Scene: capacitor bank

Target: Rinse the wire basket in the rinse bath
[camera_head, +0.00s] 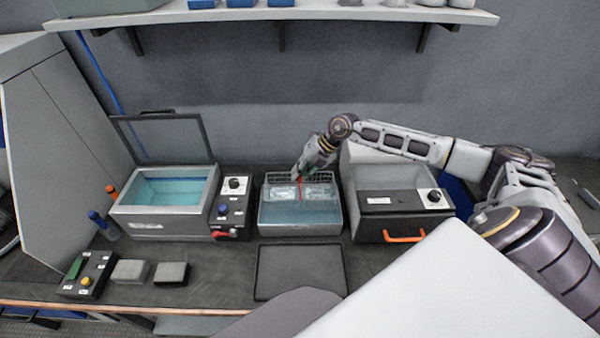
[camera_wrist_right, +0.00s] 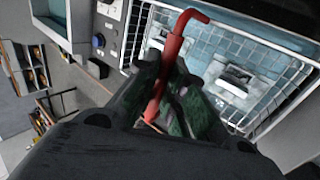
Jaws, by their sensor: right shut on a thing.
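The wire basket (camera_head: 328,181) is a pale mesh basket with a red handle (camera_head: 300,188). It is at the back part of the rinse bath (camera_head: 301,232), a grey open tub of clear bluish water in the middle of the bench. I cannot tell how deep the basket sits in the water. In the right wrist view, the basket's white wires (camera_wrist_right: 272,122) surround grey blocky parts (camera_wrist_right: 236,84). My right gripper (camera_head: 299,178) is shut on the red handle, which also shows between the fingers in the wrist view (camera_wrist_right: 166,70). My left gripper is not in view.
An open-lidded tank of teal liquid (camera_head: 165,190) and its control box (camera_head: 232,208) stand left. A grey unit with an orange handle (camera_head: 404,237) stands close right. A dark empty tray (camera_head: 300,272) lies in front. A shelf (camera_head: 340,14) runs above.

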